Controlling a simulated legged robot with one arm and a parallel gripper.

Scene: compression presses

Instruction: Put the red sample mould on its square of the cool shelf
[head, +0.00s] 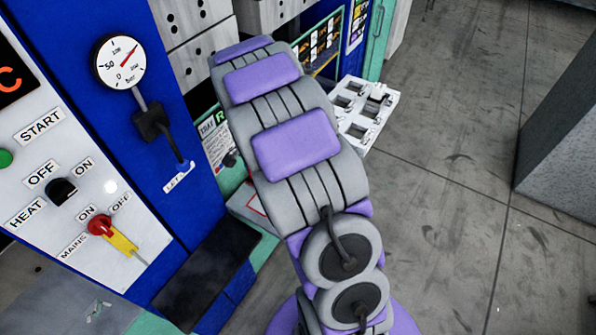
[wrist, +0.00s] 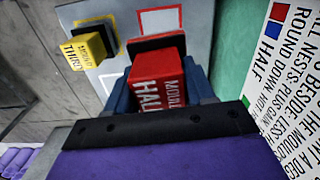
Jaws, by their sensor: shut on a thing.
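The red sample mould (wrist: 158,82) is a red block with white lettering, partly readable as "HALF", and a black plate at its far end. In the wrist view it sits between the dark blue fingers of my gripper (wrist: 160,85), which is shut on it. Beyond it is the grey cool shelf (wrist: 205,14) with a red-outlined square (wrist: 181,17). The mould overlaps the near part of that square; I cannot tell whether it touches the shelf. In the head view my arm hides the gripper and mould.
A yellow mould (wrist: 85,50) with a black plate stands left of the red one, by a yellow-outlined square. A lettered white board (wrist: 285,90) is at the right. In the head view, a white tray (head: 361,127) with square nests stands beyond my arm, and a control panel (head: 95,190) is left.

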